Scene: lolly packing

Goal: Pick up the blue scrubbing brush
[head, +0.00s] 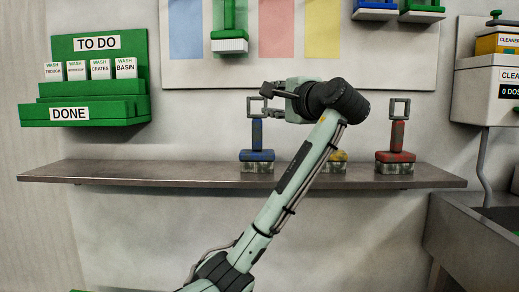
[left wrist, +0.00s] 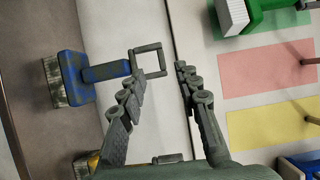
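The blue scrubbing brush (head: 257,155) stands upright on the shelf, bristles down, with a dark square loop on top of its handle. In the left wrist view the blue brush (left wrist: 75,78) lies sideways in the picture, its loop (left wrist: 148,46) close to the fingertips. My left gripper (head: 266,100) is at the height of the loop, just to its right in the head view. In the left wrist view my left gripper (left wrist: 155,80) is open, with a gap between its fingers; I cannot tell whether a finger touches the loop. My right gripper is not in view.
A yellow brush (head: 338,156) is partly hidden behind my left arm. A red brush (head: 396,157) stands further right on the shelf (head: 110,170). A green brush (head: 230,35) hangs above. A green card rack (head: 140,85) is at left, and cleaner boxes (head: 490,97) at right.

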